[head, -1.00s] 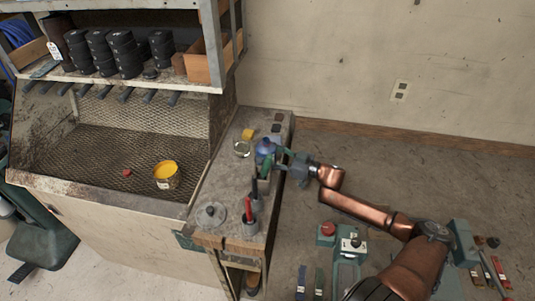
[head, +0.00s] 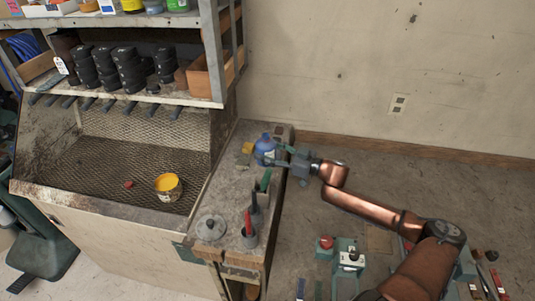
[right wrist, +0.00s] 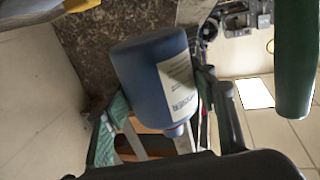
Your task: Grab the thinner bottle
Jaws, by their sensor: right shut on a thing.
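A blue bottle (head: 264,150) with a pale label is at the far end of the narrow bench, by the jaws of my right gripper (head: 278,156). In the right wrist view the bottle (right wrist: 150,80) sits between the two fingers, its neck end toward the gripper. The right gripper is shut on it. The bottle appears raised off the bench top. No second bottle shows clearly beside it on the bench for comparing thickness. My left gripper is not in view.
The narrow bench (head: 225,195) also bears a yellow block (head: 247,147), a round grey lid (head: 211,228) and cups with red- and green-handled tools (head: 249,238). Left of it is a mesh-floored basin with an orange paint can (head: 168,186).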

